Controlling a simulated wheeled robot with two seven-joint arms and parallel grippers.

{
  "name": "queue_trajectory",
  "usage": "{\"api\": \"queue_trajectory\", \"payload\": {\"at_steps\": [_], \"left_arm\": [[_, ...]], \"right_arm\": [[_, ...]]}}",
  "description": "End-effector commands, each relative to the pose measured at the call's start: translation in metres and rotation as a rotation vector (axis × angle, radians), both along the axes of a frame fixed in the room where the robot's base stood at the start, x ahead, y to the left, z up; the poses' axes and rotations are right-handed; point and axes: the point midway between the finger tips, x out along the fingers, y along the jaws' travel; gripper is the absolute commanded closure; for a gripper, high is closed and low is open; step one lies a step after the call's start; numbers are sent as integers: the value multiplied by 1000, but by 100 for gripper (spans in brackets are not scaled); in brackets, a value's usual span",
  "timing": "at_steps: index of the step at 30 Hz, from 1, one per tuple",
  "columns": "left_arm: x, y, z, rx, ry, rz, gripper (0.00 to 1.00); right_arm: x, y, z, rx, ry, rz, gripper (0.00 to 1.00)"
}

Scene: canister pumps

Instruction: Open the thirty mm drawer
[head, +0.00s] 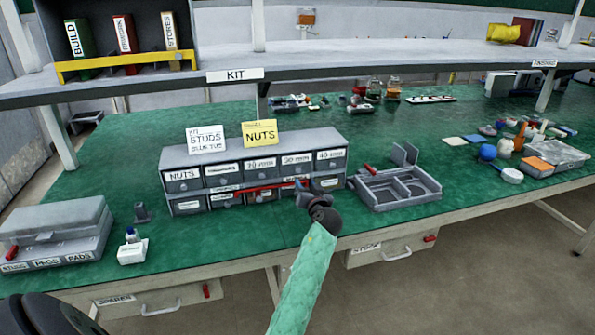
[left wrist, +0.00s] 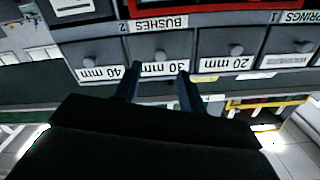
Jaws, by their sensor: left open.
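The thirty mm drawer (head: 297,163) is in the top row of the grey drawer cabinet (head: 240,147), between the 20 mm drawer (head: 259,168) and the 40 mm drawer (head: 331,159). The left wrist view, upside down, shows the 30 mm drawer front (left wrist: 178,43) with its round grey knob (left wrist: 160,56). It looks flush with its neighbours. My left gripper (head: 305,188) is in front of the cabinet's right part. In the wrist view its fingers (left wrist: 158,78) are apart and empty, one towards each side of the knob. Contact cannot be told. My right gripper is not in view.
A grey divided tray (head: 398,190) stands just right of the cabinet. Studs and nuts cards (head: 260,133) stand on the cabinet top. A grey case (head: 55,230) is at the left, and a shelf (head: 350,75) runs above.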

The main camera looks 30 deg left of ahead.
Motion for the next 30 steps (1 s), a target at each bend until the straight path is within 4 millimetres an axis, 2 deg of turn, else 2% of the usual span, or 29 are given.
{"api": "queue_trajectory", "payload": {"at_steps": [9, 15, 27, 30], "left_arm": [[28, 34, 3, 3, 0, 0, 59], [42, 50, 2, 1, 0, 0, 59], [47, 55, 0, 0, 0, -1, 59], [47, 55, 0, 0, 0, -1, 77]], "right_arm": [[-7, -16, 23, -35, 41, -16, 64], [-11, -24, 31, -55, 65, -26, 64], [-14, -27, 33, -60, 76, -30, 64], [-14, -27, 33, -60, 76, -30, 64]]}}
